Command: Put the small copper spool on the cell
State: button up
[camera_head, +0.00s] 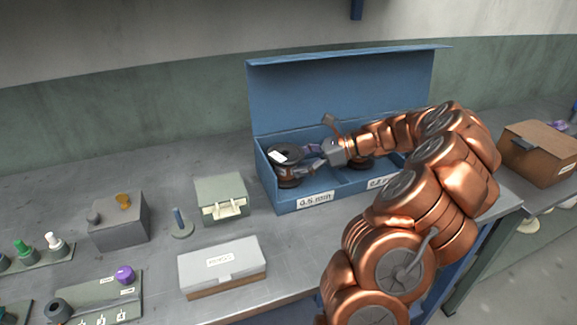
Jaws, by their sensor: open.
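A blue open-lidded box (292,205) stands at the back of the bench, with two compartments labelled in mm at the front. Another copper spool (360,164) shows partly in the right compartment, behind my arm. My gripper (312,160) is open and reaches in from the right, its fingers at the right side of the left spool. I cannot tell whether they touch it. Which thing is the cell is not clear from this view.
A small post on a round base (181,226), a grey-green case (221,199) and a white-lidded box (222,264) stand left of the blue box. A grey block (119,222) stands farther left. A brown box (540,153) is at the far right. Bare bench lies at the back left.

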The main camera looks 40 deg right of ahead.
jog(key=v, duration=0.8)
jog(key=shift+s, duration=0.1)
dwell(0.7)
